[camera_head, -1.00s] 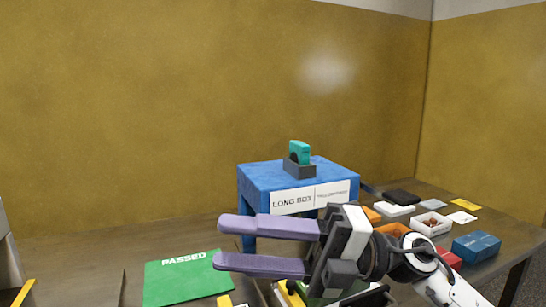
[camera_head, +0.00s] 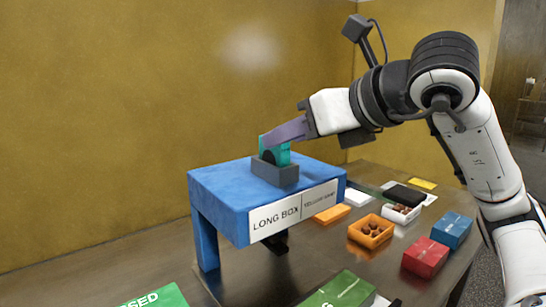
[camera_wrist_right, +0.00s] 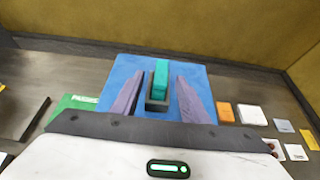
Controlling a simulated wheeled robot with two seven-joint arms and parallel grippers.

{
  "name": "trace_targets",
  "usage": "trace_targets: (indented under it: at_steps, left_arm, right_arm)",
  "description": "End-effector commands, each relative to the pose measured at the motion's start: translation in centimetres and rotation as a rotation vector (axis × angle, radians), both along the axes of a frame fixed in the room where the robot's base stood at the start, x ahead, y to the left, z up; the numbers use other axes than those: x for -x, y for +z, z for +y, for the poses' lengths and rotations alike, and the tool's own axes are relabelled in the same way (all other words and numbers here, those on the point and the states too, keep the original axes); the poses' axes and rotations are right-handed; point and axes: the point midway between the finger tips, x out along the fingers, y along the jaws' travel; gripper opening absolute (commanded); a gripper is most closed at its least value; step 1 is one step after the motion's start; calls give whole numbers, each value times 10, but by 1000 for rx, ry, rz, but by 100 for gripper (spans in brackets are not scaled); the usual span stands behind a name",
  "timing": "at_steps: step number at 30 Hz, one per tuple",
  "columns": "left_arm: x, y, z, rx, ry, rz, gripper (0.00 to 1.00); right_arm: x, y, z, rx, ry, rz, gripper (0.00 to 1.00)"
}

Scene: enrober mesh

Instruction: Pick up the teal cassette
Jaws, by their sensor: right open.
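The teal cassette (camera_head: 276,151) stands upright in a dark grey holder (camera_head: 275,173) on top of the blue stand (camera_head: 225,190). My right gripper (camera_head: 283,136) reaches in from the right with its purple fingers at the cassette. In the right wrist view the fingers are open, one on each side of the cassette (camera_wrist_right: 161,77) and its holder (camera_wrist_right: 155,103), with gaps showing. The head view shows the near finger overlapping the cassette's upper part. My left gripper is not in view.
The stand's front has a "LONG BOX" label (camera_head: 293,210). To the right lie an orange tray (camera_head: 371,232), a red box (camera_head: 425,257), a blue box (camera_head: 451,230) and a white tray of brown pieces (camera_head: 401,213). Green "PASSED" mat (camera_head: 155,299) lies at the lower left.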

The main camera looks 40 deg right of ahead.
Motion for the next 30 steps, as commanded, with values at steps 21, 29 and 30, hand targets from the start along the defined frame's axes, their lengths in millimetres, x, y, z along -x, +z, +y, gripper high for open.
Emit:
trace_targets:
  at_steps: [21, 29, 30]
  left_arm:
    - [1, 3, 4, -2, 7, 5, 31]
    - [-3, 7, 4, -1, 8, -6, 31]
    - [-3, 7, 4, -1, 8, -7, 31]
  right_arm:
    - [-47, -19, -8, -1, 3, 2, 30]
    - [-47, -19, -8, -1, 3, 1, 0]
    - [-47, -19, -8, -1, 3, 1, 0]
